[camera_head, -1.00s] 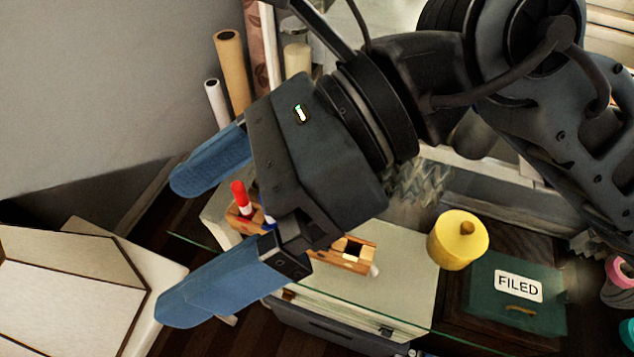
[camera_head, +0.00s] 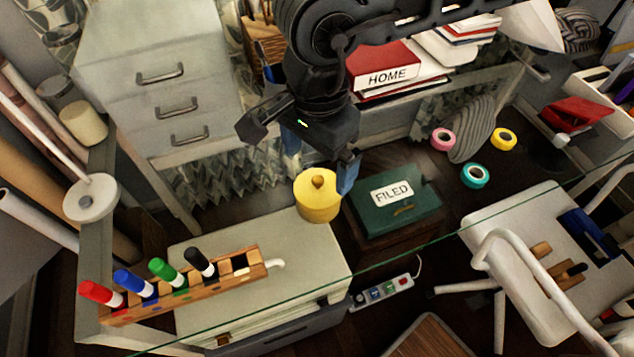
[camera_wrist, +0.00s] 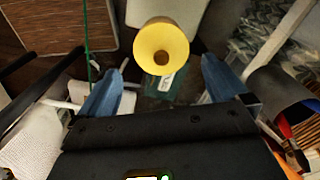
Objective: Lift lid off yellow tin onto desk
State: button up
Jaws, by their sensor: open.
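The yellow tin (camera_head: 318,203) stands upright to the left of the green FILED box. Its round lid (camera_head: 303,184) is on it, with a brown knob (camera_head: 318,182) in the middle. My gripper (camera_head: 312,150) is open and empty, close behind and above the tin in the head view. One blue finger shows just right of the tin; the other is mostly hidden. In the wrist view the tin (camera_wrist: 178,40) lies ahead, centred between the two spread blue fingers of my gripper (camera_wrist: 160,85). I cannot tell whether a finger touches it.
The green FILED box (camera_head: 400,205) is close on the tin's right. A wooden marker rack (camera_head: 190,290) with several markers is front left. Tape rolls (camera_head: 474,176) lie further right. A thin green glass edge (camera_head: 400,250) crosses in front. Pale surface between rack and tin is clear.

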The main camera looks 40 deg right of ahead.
aim_at(318, 179)
jog(key=shift+f+p, duration=0.6)
jog(key=shift+f, duration=2.05)
jog(key=shift+c, duration=0.5)
jog(key=c, duration=0.7)
